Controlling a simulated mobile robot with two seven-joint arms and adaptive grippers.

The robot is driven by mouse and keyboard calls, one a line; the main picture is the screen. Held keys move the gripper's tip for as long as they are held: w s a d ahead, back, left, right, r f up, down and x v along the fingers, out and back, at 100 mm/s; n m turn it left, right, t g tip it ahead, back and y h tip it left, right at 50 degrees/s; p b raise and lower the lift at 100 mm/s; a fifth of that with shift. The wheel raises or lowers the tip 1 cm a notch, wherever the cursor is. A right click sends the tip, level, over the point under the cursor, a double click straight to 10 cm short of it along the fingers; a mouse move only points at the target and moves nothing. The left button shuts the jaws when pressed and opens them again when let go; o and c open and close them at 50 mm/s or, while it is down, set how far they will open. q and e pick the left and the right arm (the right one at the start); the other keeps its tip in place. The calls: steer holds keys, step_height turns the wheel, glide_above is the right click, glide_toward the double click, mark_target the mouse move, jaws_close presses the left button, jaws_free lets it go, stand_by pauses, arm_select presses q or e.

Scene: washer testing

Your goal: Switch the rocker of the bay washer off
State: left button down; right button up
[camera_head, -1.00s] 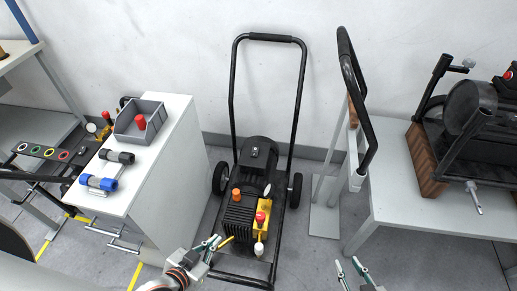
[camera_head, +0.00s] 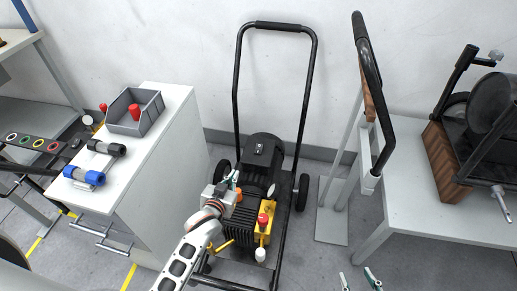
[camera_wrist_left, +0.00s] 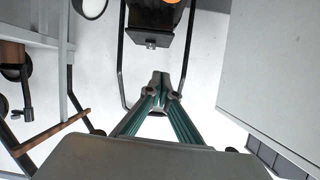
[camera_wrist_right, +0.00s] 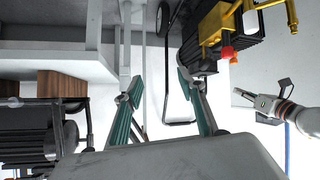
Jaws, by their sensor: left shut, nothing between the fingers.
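The bay washer (camera_head: 263,170) is a black wheeled machine with a tall handle, standing on the floor mid-view. Its small rocker (camera_head: 259,148) is on the black motor box; which way it is tipped is too small to tell. In the left wrist view the black box (camera_wrist_left: 137,22) with the small switch (camera_wrist_left: 151,43) shows at the top. My left gripper (camera_head: 235,177) is shut and empty, above the washer, a little in front of and left of the rocker, apart from it. My right gripper (camera_head: 358,278) is open and empty at the lower edge; its spread fingers (camera_wrist_right: 157,88) show in the right wrist view.
A white cabinet (camera_head: 160,190) with a grey bin (camera_head: 135,112) stands left of the washer. A table (camera_head: 430,205) with another black machine (camera_head: 485,135) is at the right. The washer's upright handle (camera_head: 313,80) rises behind the motor. An orange knob (camera_head: 239,196) and red knob (camera_head: 263,219) stick up at its front.

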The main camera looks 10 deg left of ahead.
arm_select(q)
steer(key=w+d+n+b, duration=0.1)
steer(key=w+d+b, duration=0.2)
steer(key=w, duration=0.8)
steer(key=shift+w+f+t, duration=0.3)
steer(key=shift+f, duration=0.1)
steer(key=shift+d, duration=0.1)
